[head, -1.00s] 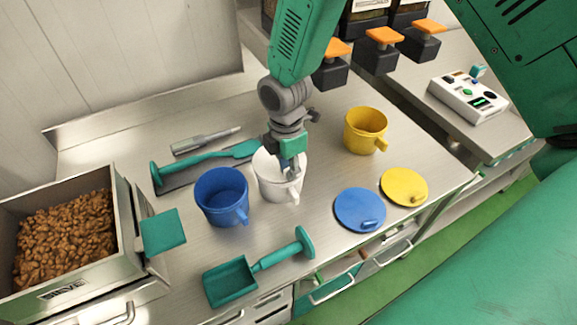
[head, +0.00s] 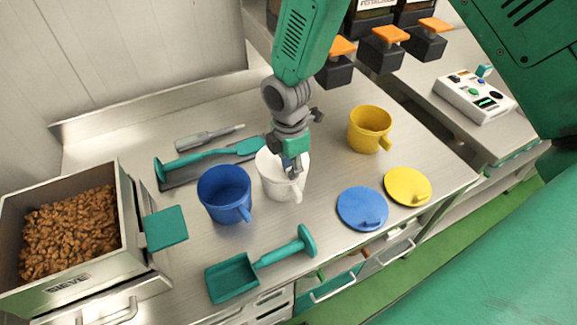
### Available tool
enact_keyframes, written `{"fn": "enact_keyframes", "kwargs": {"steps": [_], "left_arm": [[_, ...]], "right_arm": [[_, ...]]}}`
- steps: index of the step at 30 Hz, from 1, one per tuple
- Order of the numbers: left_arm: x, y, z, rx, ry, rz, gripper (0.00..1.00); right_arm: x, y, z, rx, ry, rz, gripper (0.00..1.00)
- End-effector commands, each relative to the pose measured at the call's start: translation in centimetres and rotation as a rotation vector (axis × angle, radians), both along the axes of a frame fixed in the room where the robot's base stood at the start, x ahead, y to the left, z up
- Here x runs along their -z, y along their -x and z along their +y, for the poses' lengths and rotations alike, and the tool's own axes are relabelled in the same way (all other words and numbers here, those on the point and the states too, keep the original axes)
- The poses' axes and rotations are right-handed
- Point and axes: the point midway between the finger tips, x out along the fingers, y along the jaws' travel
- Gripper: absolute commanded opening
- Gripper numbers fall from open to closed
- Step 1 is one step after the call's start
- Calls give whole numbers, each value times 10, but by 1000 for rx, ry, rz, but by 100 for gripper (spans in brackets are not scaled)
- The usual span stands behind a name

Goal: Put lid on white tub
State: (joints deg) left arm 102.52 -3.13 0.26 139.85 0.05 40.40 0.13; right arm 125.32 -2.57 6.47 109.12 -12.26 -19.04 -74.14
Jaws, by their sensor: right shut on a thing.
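The white tub (head: 280,187) with a handle stands on the steel table, right of the blue tub (head: 224,194). My right gripper (head: 291,167) points down at the top of the white tub, shut on what appears to be the white lid (head: 267,161). The lid is at the tub's mouth, mostly hidden by the gripper; I cannot tell whether it is seated. The left gripper is not in view.
A blue lid (head: 361,208) and a yellow lid (head: 408,186) lie flat at the right. A yellow tub (head: 369,130) stands behind them.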

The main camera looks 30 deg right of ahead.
Motion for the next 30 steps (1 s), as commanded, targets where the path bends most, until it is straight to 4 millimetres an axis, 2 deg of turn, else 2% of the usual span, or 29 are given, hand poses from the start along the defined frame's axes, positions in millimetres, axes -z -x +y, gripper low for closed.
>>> {"fn": "enact_keyframes", "kwargs": {"steps": [13, 14, 15, 22, 23, 24, 30], "left_arm": [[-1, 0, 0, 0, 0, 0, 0], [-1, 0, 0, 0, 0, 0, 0], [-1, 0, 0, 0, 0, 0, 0], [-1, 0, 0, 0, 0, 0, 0], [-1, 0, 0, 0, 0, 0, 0], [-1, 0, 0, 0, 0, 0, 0], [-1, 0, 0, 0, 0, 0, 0]], "right_arm": [[1, 0, -2, 1, 0, -1, 0], [1, 0, -2, 1, 0, -1, 21], [1, 0, -2, 1, 0, -1, 35], [1, 0, -2, 0, 0, -1, 35], [1, 0, -2, 0, 0, 0, 42], [1, 0, -2, 0, 0, 0, 55], [1, 0, -2, 0, 0, 0, 56]]}}
